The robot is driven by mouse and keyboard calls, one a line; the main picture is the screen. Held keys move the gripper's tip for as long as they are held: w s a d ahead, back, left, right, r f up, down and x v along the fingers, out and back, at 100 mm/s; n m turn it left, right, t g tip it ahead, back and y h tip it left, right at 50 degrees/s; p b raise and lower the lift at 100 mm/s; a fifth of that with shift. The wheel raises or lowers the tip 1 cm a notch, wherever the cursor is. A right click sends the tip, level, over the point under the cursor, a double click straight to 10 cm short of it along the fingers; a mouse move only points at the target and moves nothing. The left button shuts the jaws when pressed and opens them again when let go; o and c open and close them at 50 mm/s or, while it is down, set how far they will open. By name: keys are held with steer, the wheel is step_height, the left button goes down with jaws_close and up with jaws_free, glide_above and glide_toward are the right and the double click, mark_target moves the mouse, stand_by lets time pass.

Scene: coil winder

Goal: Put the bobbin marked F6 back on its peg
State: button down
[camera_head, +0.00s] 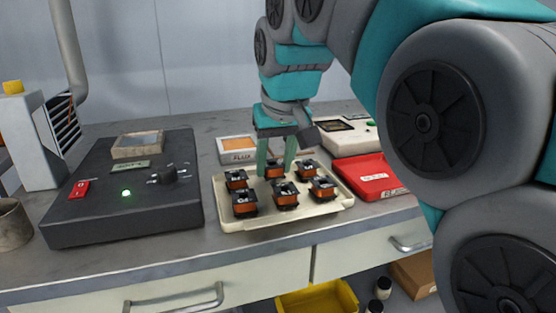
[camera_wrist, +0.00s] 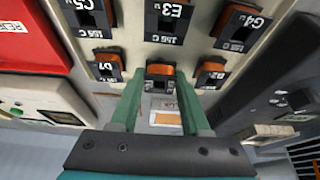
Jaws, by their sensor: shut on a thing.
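My gripper (camera_head: 276,173) reaches down over the back of the cream tray (camera_head: 231,222). Its two green fingers are shut on a black-and-orange bobbin (camera_head: 274,167) in the middle of the back row. This bobbin also shows between the fingertips (camera_wrist: 159,82) in the wrist view (camera_wrist: 160,70); its mark is not readable. I cannot tell whether it rests fully down on a peg. In the wrist view the neighbouring bobbins are marked D7 (camera_wrist: 107,68) and B2 (camera_wrist: 211,75), with C5 (camera_wrist: 88,15), E3 (camera_wrist: 168,18) and G4 (camera_wrist: 237,25) in the other row.
A dark winder box (camera_head: 125,205) with a lit green lamp stands left of the tray. A box marked FLUX (camera_head: 238,150) is behind it. A red tray (camera_head: 372,178) and a pale device (camera_head: 345,137) are at the right. Bare bench shows along the front.

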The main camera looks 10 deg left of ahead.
steer(key=shift+f+b, duration=0.3)
steer(key=shift+f, duration=0.35)
steer(key=shift+c, duration=1.5)
jaws_free()
steer(key=v, duration=0.7)
steer(key=shift+s+r, duration=0.15)
steer(key=shift+r, duration=0.2)
steer(key=shift+d, duration=0.1)
